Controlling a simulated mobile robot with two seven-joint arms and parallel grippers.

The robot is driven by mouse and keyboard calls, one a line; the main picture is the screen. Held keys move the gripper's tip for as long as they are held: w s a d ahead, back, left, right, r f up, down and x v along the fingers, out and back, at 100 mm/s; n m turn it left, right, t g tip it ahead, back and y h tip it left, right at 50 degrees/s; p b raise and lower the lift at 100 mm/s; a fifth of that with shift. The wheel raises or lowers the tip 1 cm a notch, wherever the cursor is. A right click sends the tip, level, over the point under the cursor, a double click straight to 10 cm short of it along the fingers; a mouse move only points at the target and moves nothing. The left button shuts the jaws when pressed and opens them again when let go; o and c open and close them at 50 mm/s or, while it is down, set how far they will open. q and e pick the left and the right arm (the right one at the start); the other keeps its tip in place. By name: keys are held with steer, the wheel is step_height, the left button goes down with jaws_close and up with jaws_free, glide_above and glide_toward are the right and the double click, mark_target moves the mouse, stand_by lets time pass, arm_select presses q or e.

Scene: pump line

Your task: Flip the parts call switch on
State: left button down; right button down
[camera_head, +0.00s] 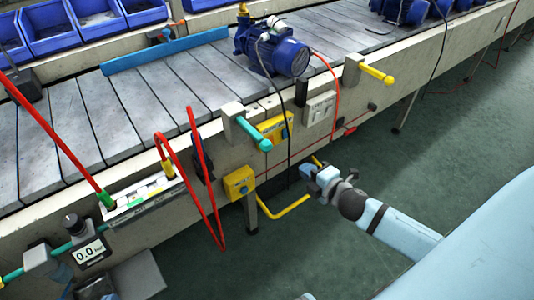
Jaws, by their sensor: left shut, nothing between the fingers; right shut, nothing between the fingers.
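A pale grey switch box (320,107) is mounted on the side of the conveyor frame, below the blue pump; it looks like the parts call switch. Its face is too small to tell which way it is set. My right gripper (312,170) is in front of the frame, lower in the picture than the switch box and apart from it. It is shut and empty, and its arm comes in from the lower right. My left gripper is not in view.
Yellow boxes (239,183) are on the frame left of the switch. A teal handle (254,133) and a yellow handle (376,74) stick out from the frame. Red hoses (205,190) hang at the left. A blue pump (272,48) stands on the conveyor. Green floor is open at right.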

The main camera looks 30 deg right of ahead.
stand_by(0.3)
